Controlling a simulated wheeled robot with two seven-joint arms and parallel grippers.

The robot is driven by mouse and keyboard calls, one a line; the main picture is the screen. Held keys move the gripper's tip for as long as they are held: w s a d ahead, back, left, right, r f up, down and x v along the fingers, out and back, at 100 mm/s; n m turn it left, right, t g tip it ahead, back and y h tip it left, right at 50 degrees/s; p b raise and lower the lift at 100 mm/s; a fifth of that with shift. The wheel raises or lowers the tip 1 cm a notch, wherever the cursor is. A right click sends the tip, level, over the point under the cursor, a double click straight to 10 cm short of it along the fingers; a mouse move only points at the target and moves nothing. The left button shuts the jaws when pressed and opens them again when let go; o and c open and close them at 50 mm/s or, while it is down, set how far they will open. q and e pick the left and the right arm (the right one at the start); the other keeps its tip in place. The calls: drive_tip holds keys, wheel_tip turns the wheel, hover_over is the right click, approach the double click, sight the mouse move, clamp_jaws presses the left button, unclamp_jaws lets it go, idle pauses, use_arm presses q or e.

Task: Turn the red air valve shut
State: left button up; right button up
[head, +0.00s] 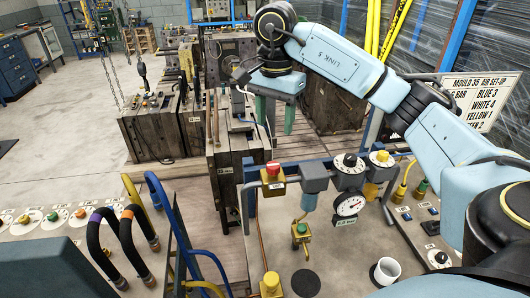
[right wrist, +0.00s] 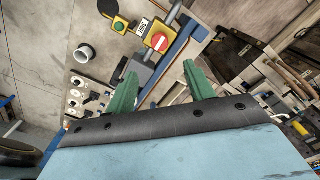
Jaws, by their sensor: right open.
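The red air valve (head: 273,168) is a red knob on a yellow block at the left end of the air-set unit, in the middle of the head view. The red knob also shows on its yellow base in the right wrist view (right wrist: 159,41), beyond the fingertips. My right gripper (head: 276,112) has green fingers pointing down and apart, above and behind the valve in the head view. In the right wrist view my right gripper (right wrist: 160,72) is open with nothing held between its fingers. It is not touching the valve. My left gripper does not show.
A blue-grey filter (head: 315,179) and a pressure gauge (head: 348,205) stand right of the valve. Wooden-sided mould blocks (head: 150,130) stand behind.

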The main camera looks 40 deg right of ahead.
hover_over(273, 165)
wheel_tip(273, 165, down, 5)
drive_tip(key=shift+s+f+b, duration=0.1)
drive_tip(key=shift+s+b, duration=0.05)
drive_tip(key=shift+b, duration=0.15)
wheel_tip(273, 165, down, 6)
drive_tip(key=shift+r+p, duration=0.2)
drive_tip(key=shift+p, duration=0.2)
drive_tip(key=shift+w+f, duration=0.2)
drive_tip(key=shift+f, duration=0.55)
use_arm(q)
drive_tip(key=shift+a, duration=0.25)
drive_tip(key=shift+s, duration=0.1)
use_arm(e)
drive_tip(key=shift+c, duration=0.2)
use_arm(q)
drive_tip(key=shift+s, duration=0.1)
use_arm(e)
drive_tip(key=c, duration=0.9)
